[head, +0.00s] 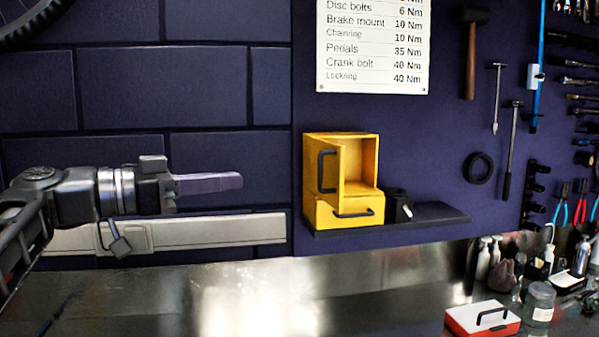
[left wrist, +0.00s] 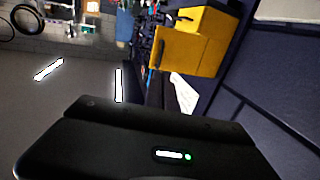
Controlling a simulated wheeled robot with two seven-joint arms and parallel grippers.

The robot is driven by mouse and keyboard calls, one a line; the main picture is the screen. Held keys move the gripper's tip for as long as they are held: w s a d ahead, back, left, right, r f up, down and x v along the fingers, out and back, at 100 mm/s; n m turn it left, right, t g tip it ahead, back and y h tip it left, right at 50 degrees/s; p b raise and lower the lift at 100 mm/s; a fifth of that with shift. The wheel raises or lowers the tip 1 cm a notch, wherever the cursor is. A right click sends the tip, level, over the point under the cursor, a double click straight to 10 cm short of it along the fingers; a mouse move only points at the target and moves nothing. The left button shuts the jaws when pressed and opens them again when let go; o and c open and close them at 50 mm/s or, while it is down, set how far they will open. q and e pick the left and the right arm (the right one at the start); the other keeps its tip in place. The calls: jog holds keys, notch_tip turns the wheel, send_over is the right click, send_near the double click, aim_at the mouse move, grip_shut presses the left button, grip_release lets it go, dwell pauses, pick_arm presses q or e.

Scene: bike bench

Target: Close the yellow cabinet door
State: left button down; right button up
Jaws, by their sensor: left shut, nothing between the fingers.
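The yellow cabinet (head: 360,138) stands on a dark wall shelf in the middle of the head view. Its yellow door (head: 341,165) stands open at the left part of the front, with a black bar handle (head: 327,171) on it. The bare inside shows to the right of the door. A drawer front with a black handle (head: 352,213) is below. My left gripper (head: 238,180) points right, shut and empty, left of the cabinet and apart from it. The cabinet also shows turned sideways in the left wrist view (left wrist: 205,38). My right gripper is not in view.
The shelf (head: 440,213) also holds a small black cup (head: 401,206) just right of the cabinet. A metal bench (head: 250,300) lies below, with a red and white box (head: 482,319) and bottles at the right. Tools hang on the right wall. Space between gripper and cabinet is clear.

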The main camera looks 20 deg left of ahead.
pick_arm(q)
jog(key=p+x, duration=0.4)
jog(key=x, duration=1)
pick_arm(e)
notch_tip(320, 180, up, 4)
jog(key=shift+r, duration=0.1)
pick_arm(q)
jog(key=shift+w+d, duration=0.1)
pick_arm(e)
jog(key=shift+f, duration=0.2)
